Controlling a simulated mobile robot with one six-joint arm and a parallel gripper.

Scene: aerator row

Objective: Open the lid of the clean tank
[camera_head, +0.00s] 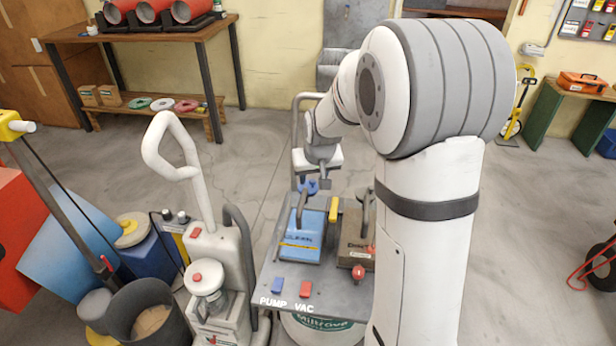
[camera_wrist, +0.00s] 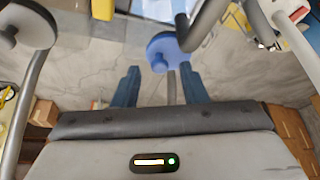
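The clean tank (camera_head: 302,240) is a blue box labelled CLEAN with a dark handle, on the grey top of a floor machine. A round blue cap (camera_head: 311,187) shows at its far end and looks flat and closed. The cap also shows in the wrist view (camera_wrist: 166,50). My gripper (camera_head: 322,182) is over the far end of the tank, close to the cap. In the wrist view its two blue fingers (camera_wrist: 160,78) stand apart, with the cap beyond and between their tips. I cannot tell whether they touch it.
A brown tank (camera_head: 356,238) stands right of the clean tank, with a yellow piece (camera_head: 333,209) between them. Blue (camera_head: 277,285) and red (camera_head: 305,289) switches sit in front. A white upright machine (camera_head: 212,260) stands close on the left. Open floor lies behind.

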